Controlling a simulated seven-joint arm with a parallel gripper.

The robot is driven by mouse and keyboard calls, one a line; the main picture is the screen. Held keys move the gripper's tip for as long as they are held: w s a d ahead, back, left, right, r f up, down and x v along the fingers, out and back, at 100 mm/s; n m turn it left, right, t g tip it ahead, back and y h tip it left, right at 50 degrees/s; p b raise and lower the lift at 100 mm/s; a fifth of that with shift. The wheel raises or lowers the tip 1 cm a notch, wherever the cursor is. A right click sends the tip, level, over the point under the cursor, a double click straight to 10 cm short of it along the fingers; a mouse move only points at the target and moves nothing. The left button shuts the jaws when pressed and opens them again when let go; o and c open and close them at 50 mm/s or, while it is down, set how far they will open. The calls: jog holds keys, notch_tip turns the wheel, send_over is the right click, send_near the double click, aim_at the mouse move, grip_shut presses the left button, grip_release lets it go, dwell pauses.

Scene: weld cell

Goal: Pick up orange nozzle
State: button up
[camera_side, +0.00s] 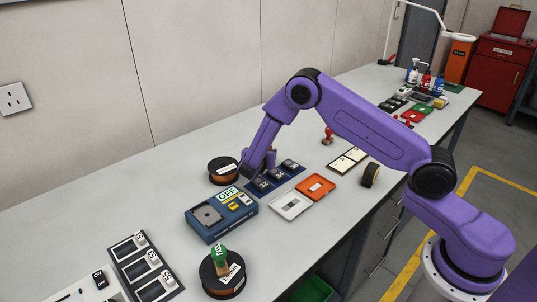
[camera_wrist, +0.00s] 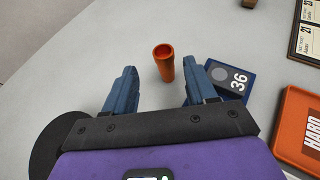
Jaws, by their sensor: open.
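The orange nozzle (camera_wrist: 164,64) is a small hollow tube in the wrist view, with its open end showing. It is on the grey table just beyond my fingers, roughly centred between them. My gripper (camera_wrist: 159,73) is open and empty, with one blue finger on each side. In the side view my gripper (camera_side: 258,168) is low over the table beside a brown spool (camera_side: 222,164). I cannot make out the nozzle in that view.
In the side view a blue box marked OFF (camera_side: 222,215) stands in front of my gripper. A blue numbered strip (camera_side: 285,180), a white tray (camera_side: 290,206) and an orange tray (camera_side: 317,187) lie to the right. A tape roll (camera_side: 370,175) stands near the table edge.

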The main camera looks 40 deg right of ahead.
jog(key=shift+s+d+r+x, duration=0.1)
jog(key=shift+d+x, duration=0.05)
jog(key=shift+x, duration=1.15)
jog(key=shift+s+d+r+x, duration=0.1)
jog(key=shift+x, duration=1.2)
grip_shut()
